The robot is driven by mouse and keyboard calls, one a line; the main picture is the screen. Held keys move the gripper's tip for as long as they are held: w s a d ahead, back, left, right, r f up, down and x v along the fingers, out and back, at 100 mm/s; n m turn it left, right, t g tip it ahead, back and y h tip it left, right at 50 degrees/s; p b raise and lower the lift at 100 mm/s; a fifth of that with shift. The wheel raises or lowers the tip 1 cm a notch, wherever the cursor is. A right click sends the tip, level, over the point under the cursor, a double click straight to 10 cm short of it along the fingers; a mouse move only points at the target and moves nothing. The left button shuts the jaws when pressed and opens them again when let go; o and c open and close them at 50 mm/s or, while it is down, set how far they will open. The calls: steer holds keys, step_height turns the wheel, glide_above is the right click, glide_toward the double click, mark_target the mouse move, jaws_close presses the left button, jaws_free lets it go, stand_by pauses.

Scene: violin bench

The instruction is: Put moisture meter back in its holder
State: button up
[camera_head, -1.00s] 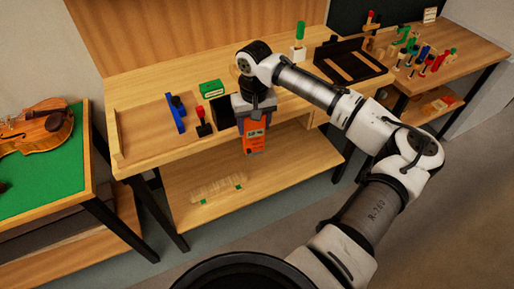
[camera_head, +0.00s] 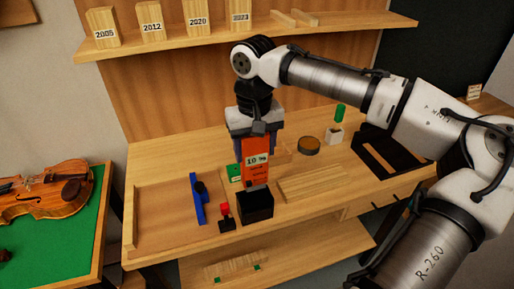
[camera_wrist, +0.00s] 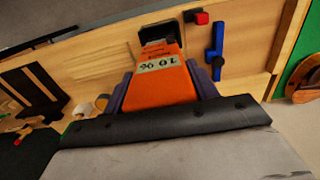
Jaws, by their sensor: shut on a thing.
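The orange moisture meter (camera_head: 256,172), with a "10 %" display, hangs upright from my gripper (camera_head: 255,143). It also fills the middle of the wrist view (camera_wrist: 160,85), between the two purple-grey fingers. My gripper is shut on its upper part. The black box-shaped holder (camera_head: 256,208) stands at the bench's front edge, directly below the meter in the head view.
A red-topped black item (camera_head: 226,216) stands close left of the holder, beside a blue tool (camera_head: 197,198). A green box (camera_head: 235,173) is behind. A shelf with dated wood blocks (camera_head: 198,22) hangs above. A violin (camera_head: 45,192) lies on the left table.

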steer(key=shift+s+r, duration=0.15)
steer(key=shift+s, duration=0.05)
steer(key=b, duration=0.3)
glide_above(255, 184)
steer(key=shift+w+f, duration=0.25)
steer(key=shift+f, duration=1.05)
steer(key=shift+w+f, duration=0.2)
steer(key=shift+f, duration=1.1)
steer(key=shift+f+p, duration=0.15)
steer(key=shift+p, duration=0.3)
steer(key=shift+f+b, duration=1.2)
steer(key=shift+f, duration=1.2)
steer(key=o, duration=1.2)
steer(key=shift+r, duration=0.1)
